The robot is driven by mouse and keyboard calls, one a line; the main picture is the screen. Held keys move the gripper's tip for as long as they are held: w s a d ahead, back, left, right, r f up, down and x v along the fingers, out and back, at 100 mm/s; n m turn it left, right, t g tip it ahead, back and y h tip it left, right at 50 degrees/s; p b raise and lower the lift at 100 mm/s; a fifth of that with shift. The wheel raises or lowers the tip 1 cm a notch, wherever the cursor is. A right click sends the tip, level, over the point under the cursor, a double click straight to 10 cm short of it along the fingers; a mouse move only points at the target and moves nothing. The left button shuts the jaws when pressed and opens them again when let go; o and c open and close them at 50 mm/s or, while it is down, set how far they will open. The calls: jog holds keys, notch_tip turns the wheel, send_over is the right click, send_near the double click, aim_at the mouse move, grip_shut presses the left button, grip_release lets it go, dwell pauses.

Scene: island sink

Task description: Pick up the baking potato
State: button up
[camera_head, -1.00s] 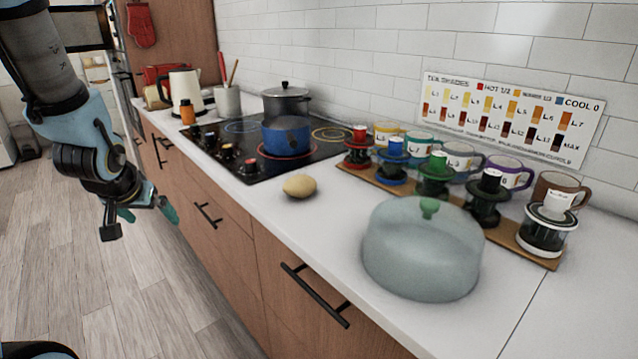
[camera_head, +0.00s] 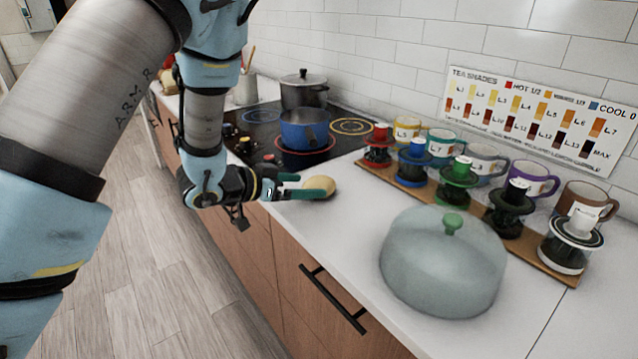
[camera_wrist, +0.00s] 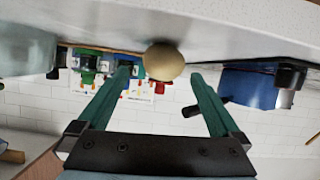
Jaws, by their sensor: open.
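The baking potato (camera_head: 321,185) is a tan oval on the white counter, close to its front edge and in front of the cooktop. My gripper (camera_head: 306,186) reaches in from the left, low over the counter, with its green fingers pointing at the potato. In the wrist view, where the scene appears upside down, the potato (camera_wrist: 164,62) lies just beyond and between the two green fingertips (camera_wrist: 163,76). The gripper is open, and I cannot tell whether a finger touches the potato.
A blue pot (camera_head: 305,128) and a grey lidded pot (camera_head: 304,90) stand on the black cooktop (camera_head: 262,116). A pale domed cover (camera_head: 443,262) sits to the right. Behind it, a wooden board (camera_head: 408,188) holds several coloured brewers, with mugs behind. The counter between potato and dome is clear.

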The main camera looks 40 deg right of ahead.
aim_at(320, 184)
jog(key=shift+p+x, duration=1.3)
jog(key=shift+x, duration=1.7)
jog(key=shift+w+a+f, duration=0.15)
jog(key=shift+w+f, duration=0.05)
jog(key=shift+c, duration=0.2)
jog(key=c, duration=1.4)
jog(key=shift+c, duration=0.5)
jog(key=shift+r, duration=0.2)
